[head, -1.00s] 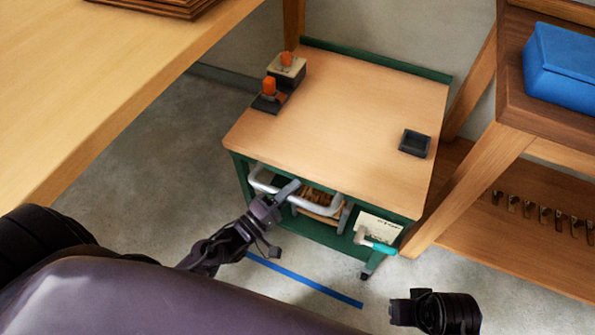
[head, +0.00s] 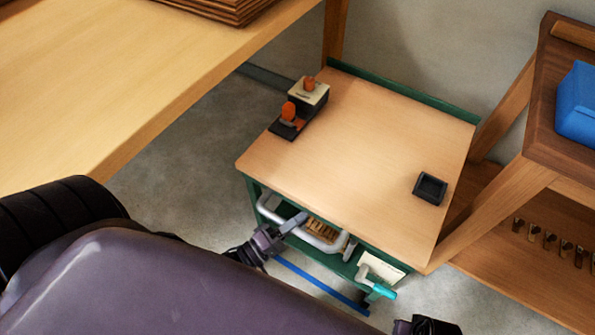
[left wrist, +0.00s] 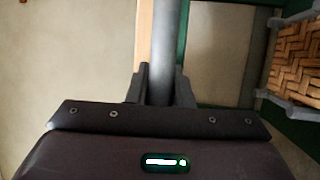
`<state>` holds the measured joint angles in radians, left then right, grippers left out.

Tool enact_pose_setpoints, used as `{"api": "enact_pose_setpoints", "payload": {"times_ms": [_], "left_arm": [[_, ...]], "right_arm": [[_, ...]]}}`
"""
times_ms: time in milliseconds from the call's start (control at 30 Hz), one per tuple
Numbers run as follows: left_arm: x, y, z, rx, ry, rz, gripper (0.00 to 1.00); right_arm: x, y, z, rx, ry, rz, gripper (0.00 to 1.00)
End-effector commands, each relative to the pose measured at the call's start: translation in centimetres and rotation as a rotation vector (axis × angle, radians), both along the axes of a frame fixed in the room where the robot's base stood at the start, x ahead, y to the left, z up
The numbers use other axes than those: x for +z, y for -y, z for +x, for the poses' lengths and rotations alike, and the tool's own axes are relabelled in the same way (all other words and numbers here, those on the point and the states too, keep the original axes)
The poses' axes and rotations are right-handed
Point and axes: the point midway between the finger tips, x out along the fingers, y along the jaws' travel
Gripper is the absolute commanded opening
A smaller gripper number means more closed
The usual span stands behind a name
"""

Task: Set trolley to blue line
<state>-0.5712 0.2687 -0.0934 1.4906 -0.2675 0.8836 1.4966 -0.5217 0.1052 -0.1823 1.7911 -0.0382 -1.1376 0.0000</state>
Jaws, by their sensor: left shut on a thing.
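The trolley (head: 365,150) has a light wooden top and a green frame. It stands between the workbench and the wooden rack. My left gripper (head: 292,224) is shut on the trolley's grey handle bar (head: 323,241). In the left wrist view the bar (left wrist: 163,50) runs between the two fingers (left wrist: 160,88). The blue line (head: 318,284) lies on the floor just in front of the trolley's front edge, partly hidden by my arm and body. My right arm shows only at the bottom edge, and its fingertips cannot be made out.
The workbench (head: 120,80) is at left. The rack (head: 510,190) with a blue box (head: 580,105) stands close at right.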

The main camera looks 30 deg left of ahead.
Motion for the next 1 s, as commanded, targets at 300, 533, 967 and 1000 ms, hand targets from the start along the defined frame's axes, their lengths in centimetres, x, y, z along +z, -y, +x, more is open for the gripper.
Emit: {"api": "enact_pose_setpoints", "payload": {"times_ms": [300, 533, 967, 1000], "left_arm": [[-0.1, 0.0, 0.0, -0.001, -0.003, 0.001, 0.41], [-0.1, 0.0, -0.1, 0.0, -0.002, 0.001, 0.41], [-1.3, -2.5, -5.6, -0.001, -0.005, 0.001, 0.41], [-1.3, -2.7, -6.0, -0.001, -0.004, 0.001, 0.41]], "right_arm": [[0.0, 0.0, 0.0, 0.0, -0.001, 0.001, 0.39], [0.0, 0.0, 0.0, 0.0, -0.001, 0.001, 0.39], [-0.1, 0.0, 0.0, 0.0, 0.003, 0.002, 0.39], [-0.1, 0.0, 0.0, 0.0, 0.003, 0.002, 0.39]]}}
